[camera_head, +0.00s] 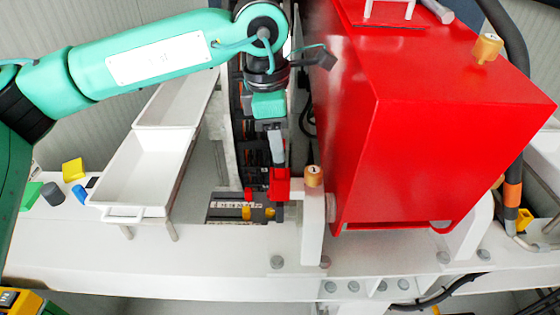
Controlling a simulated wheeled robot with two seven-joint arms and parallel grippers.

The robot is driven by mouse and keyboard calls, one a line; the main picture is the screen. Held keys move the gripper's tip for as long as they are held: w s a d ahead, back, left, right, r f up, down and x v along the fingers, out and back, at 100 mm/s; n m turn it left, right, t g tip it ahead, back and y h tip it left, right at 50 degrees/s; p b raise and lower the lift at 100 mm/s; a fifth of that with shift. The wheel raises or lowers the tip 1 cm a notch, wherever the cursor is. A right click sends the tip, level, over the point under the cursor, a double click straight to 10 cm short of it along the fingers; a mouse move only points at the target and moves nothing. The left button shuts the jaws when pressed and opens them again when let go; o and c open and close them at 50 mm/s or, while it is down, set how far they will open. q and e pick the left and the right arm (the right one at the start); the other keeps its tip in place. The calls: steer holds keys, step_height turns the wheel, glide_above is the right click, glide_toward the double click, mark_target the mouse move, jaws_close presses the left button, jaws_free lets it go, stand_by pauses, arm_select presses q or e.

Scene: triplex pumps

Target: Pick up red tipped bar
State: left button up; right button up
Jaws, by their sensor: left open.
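My left arm comes in from the upper left, and its wrist hangs over the narrow dark slot beside the red housing. My left gripper (272,140) points down into this slot and is open. Its fingertips are hard to make out against the dark parts. A red tip (280,184) shows just below the gripper, near the white upright post. A short dark piece continues under the red tip. How much of the bar lies behind the gripper is hidden, and I cannot tell whether the fingers touch it. My right gripper is not in view.
The large red housing (430,150) stands close on the right, with brass fittings (313,176) near it. White trays (150,170) lie left of the slot. Yellow (73,169), blue (79,193) and grey (53,194) pieces lie farther left. The white front ledge (200,255) is mostly clear.

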mark_target(280, 169)
arm_select(q)
steer(key=shift+w+d+f+p, duration=0.1)
steer(key=shift+f+p, duration=0.15)
steer(key=shift+f, duration=0.45)
steer(key=shift+w+d+f+p, duration=0.1)
steer(key=shift+f+p, duration=0.15)
steer(key=shift+f, duration=0.45)
steer(key=shift+s, duration=0.1)
jaws_close()
steer(key=shift+r, duration=0.1)
